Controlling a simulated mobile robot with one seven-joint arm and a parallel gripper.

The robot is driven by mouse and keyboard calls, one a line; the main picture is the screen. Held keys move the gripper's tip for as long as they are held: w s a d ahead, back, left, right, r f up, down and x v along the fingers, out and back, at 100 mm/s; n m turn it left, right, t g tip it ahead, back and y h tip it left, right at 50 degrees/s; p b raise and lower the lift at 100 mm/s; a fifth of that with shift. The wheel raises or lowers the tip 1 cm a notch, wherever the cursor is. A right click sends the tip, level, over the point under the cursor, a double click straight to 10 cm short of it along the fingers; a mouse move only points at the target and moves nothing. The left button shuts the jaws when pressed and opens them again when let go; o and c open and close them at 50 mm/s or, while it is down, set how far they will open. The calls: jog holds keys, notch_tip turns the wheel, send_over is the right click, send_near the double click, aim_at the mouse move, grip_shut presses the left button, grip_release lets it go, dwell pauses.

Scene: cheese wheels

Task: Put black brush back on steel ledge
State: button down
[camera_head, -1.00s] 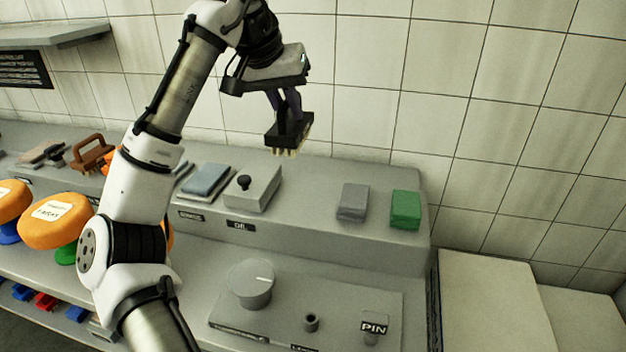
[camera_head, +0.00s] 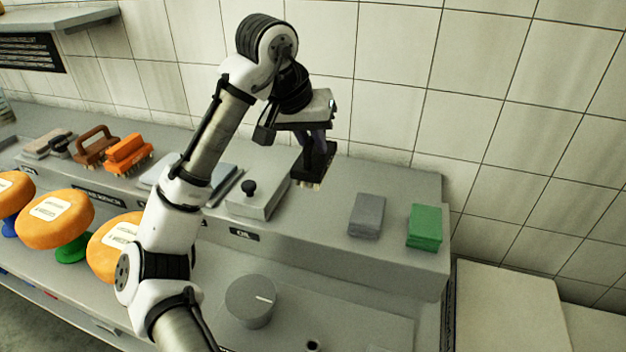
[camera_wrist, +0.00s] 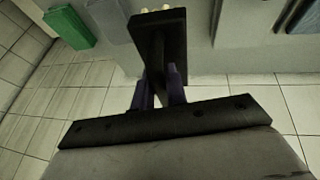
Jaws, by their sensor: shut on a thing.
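My gripper (camera_head: 308,148) is shut on the black brush (camera_head: 314,165) and holds it in the air, bristles down, over the back ledge near the tiled wall. The brush's pale bristle tips show at its lower end. In the wrist view, the black brush (camera_wrist: 160,40) sits between my gripper's fingers (camera_wrist: 160,88). The steel ledge (camera_head: 300,225) is a grey raised shelf along the wall. Part of it is hidden behind my arm.
On the ledge stand a grey box with a black knob (camera_head: 257,196), a grey block (camera_head: 367,215), a green block (camera_head: 425,227), and brown (camera_head: 95,146) and orange (camera_head: 128,153) brushes. Orange cheese wheels (camera_head: 55,217) are in front at left. Bare ledge lies between the knobbed box and grey block.

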aim_at(293, 170)
notch_tip(293, 170, down, 9)
jog(key=shift+f+p, duration=0.15)
jog(key=shift+p, duration=0.3)
jog(key=c, duration=1.4)
grip_release()
jog(key=shift+f, duration=0.15)
jog(key=shift+r, duration=0.25)
jog(key=b+v, duration=0.2)
jog(key=v, duration=0.9)
jog(key=shift+s+a+r, duration=0.1)
jog(key=shift+s+r, duration=0.1)
jog(key=shift+r, duration=0.15)
